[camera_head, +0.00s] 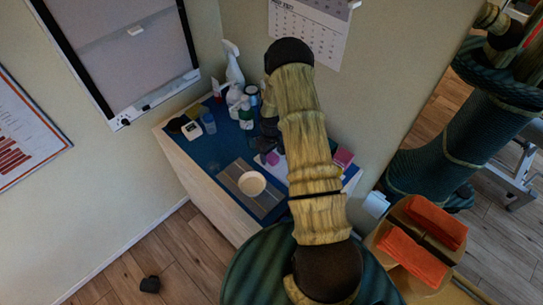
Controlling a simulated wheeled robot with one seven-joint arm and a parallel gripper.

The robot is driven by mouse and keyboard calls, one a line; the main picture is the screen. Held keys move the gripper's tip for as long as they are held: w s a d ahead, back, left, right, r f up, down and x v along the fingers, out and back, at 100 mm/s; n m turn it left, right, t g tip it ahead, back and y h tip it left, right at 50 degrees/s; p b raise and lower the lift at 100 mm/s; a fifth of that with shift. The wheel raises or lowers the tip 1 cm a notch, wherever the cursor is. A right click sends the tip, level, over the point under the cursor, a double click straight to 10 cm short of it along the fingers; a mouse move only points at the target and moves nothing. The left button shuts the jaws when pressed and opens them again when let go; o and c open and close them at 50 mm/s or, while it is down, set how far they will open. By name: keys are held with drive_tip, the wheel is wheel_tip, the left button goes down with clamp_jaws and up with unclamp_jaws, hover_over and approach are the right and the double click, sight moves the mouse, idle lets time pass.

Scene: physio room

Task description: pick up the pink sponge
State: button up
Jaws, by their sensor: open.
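A small pink-purple block (272,158) lies on the blue-topped cabinet, close to my gripper's fingers. A second pink block (343,158) sits at the right end of the cabinet top, to the right of my arm. Which of the two is the pink sponge I cannot tell for sure. My gripper (268,149) is dark and small in this view, over the middle of the cabinet top. It is open. Whether its fingers touch the near pink block is not clear. My arm hides part of the cabinet top between the two blocks.
A cream bowl (252,184) stands on a grey-brown mat (231,176) in front of the gripper. A white spray bottle (233,68), a blue cup (209,123) and other small containers crowd the cabinet's back left. The wall with a calendar (309,27) rises behind.

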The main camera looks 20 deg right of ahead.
sight(272, 156)
drive_tip(key=shift+f, duration=0.7)
drive_tip(key=c, duration=1)
drive_tip(key=shift+c, duration=0.2)
wheel_tip(272, 156, up, 10)
drive_tip(key=b, duration=0.2)
drive_tip(key=shift+b, duration=0.4)
